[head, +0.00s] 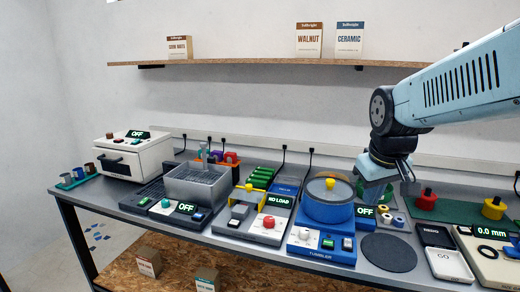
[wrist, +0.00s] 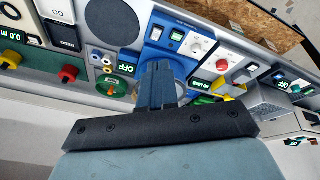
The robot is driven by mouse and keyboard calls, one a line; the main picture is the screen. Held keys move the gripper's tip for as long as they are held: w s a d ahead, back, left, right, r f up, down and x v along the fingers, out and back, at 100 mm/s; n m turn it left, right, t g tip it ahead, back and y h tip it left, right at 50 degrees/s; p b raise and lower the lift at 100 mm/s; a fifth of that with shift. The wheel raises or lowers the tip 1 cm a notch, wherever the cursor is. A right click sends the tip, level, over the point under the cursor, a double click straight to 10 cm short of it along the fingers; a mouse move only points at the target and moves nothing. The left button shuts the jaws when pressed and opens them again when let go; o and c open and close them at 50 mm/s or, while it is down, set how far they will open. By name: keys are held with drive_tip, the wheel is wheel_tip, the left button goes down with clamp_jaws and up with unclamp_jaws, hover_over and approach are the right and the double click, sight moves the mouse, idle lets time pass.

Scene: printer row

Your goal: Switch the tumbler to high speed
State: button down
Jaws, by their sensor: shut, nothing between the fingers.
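The blue tumbler (head: 322,250) stands on the bench in the head view, with a round blue drum and a yellow lid knob (head: 330,183). Its front has a white dial panel (head: 304,235), a green button (head: 327,243) and a dark switch (head: 347,244). A display (head: 365,210) reads OFF at its right side. The tumbler also shows upside down in the wrist view (wrist: 155,52), with its dial panel (wrist: 198,46) and display (wrist: 125,68). My gripper (head: 374,200) is shut and empty, above the drum's right side; its fingers (wrist: 157,66) hide part of the drum in the wrist view.
A machine reading NO LOAD with a red button (head: 269,222) stands left of the tumbler. A dark round mat (head: 388,252) and a GO panel (head: 449,264) lie to the right. Red and yellow knobs (head: 427,198) stand behind. A shelf (head: 240,63) runs along the wall above.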

drive_tip(key=s+r+m+t, duration=0.1)
drive_tip(key=s+r+m, duration=0.1)
drive_tip(key=s, duration=0.5)
drive_tip(key=shift+s+a+r+t+y, duration=0.15)
drive_tip(key=shift+a+r+t+y, duration=0.15)
drive_tip(key=shift+r+y, duration=0.15)
